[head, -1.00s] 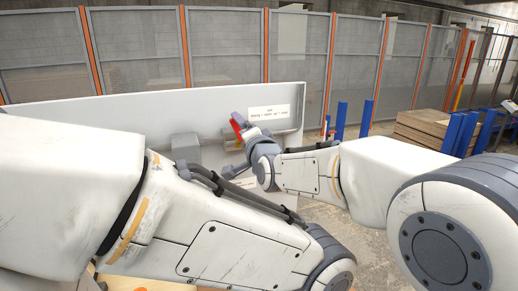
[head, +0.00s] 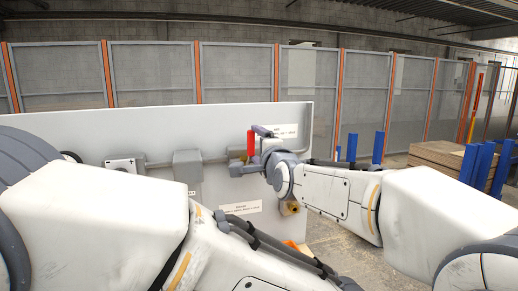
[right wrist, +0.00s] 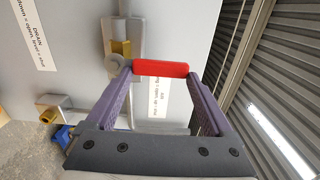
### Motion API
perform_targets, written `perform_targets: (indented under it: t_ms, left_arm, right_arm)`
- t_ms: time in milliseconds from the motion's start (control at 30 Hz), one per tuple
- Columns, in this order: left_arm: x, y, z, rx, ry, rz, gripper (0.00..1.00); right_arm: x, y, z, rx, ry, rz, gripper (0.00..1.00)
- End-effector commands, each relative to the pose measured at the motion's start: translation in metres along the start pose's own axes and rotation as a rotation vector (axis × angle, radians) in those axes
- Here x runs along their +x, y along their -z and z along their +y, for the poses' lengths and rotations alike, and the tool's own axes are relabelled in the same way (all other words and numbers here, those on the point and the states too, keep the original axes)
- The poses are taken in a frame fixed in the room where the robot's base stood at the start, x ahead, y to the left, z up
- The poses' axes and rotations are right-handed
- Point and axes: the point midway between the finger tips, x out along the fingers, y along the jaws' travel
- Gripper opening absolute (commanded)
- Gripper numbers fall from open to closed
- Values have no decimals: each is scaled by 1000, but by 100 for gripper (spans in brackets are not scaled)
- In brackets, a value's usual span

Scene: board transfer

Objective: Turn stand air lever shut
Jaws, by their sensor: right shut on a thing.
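The red air lever (head: 250,143) stands about upright in front of the pale panel in the head view. My right gripper (head: 251,150) is shut on it, one finger at its upper end and one at its lower end. In the right wrist view the red lever (right wrist: 160,68) lies across between the two purple-grey fingers of my gripper (right wrist: 158,76). A brass valve part (right wrist: 121,48) and a grey round hub show beside its left end. The air label (right wrist: 158,98) is partly covered by the lever. My left arm crosses the foreground; its gripper is out of view.
The pale panel (head: 85,130) carries grey boxes (head: 187,164) and a lower label (head: 241,207). A brass fitting (head: 290,208) sits below my right wrist. Blue posts (head: 378,147) and stacked boards (head: 436,156) stand at the right. A mesh fence (head: 240,72) runs behind.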

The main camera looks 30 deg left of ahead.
Motion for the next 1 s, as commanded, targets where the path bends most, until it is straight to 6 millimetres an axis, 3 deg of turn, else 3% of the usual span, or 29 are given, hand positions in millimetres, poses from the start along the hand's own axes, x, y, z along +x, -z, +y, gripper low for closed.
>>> perform_targets:
  t_ms: [200, 233, 267, 633, 1000]
  left_arm:
    - [0, 0, 0, 0, 0, 0, 50]
    - [0, 0, 0, 0, 0, 0, 50]
    - [0, 0, 0, 0, 0, 0, 50]
    - [6, 0, 0, 0, 0, 0, 50]
    - [35, -2, -2, 0, 0, 0, 50]
  right_arm:
    - [0, 0, 2, 9, -4, 0, 0]
    - [0, 0, 2, 9, -4, 0, 91]
    - [0, 0, 2, 9, -4, 0, 100]
    - [-9, 2, 2, 5, -1, 3, 100]
    - [-76, 1, 3, 6, 0, 2, 100]
